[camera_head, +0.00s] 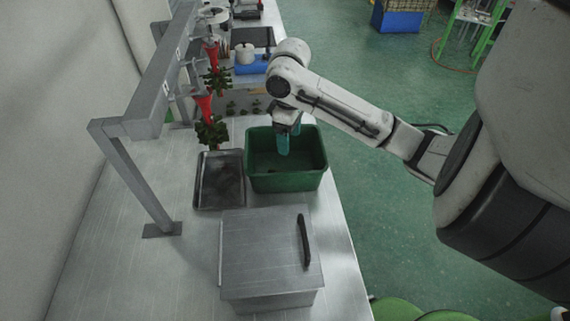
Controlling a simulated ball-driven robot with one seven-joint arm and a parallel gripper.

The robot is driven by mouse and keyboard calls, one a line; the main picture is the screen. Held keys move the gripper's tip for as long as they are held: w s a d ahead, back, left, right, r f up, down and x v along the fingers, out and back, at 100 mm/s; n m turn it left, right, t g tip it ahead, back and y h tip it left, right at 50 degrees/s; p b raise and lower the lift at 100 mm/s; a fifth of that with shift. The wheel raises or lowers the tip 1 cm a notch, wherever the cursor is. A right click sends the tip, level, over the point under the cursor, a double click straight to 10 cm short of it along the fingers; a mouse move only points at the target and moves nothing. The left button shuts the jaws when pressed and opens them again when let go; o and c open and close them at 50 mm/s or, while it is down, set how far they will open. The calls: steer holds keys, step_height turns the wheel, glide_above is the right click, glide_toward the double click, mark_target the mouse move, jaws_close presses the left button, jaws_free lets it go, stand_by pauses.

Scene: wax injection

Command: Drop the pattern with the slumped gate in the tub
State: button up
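The green tub (289,182) stands on the metal bench, right of a shallow grey tray (206,203). A small dark shape lies on its floor; I cannot tell what it is. My gripper (283,150) points down over the tub, its teal end above or just inside the opening. I cannot make out its finger gap or anything held. Two patterns hang from the grey rack: a nearer one (211,132) and a farther one (216,80), each with a red upper part and dark green pieces below. No slumped gate can be made out at this size.
A closed metal box (262,255) with a black handle stands in front of the tub. The rack (140,118) runs along the bench's left side. Farther back are a blue item (252,66) and small dark green pieces on the bench. Green floor lies open to the right.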

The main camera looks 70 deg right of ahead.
steer(key=shift+r, duration=0.1)
step_height(320, 180, up, 11)
steer(key=p, duration=0.1)
steer(key=shift+f, duration=0.2)
stand_by(0.8)
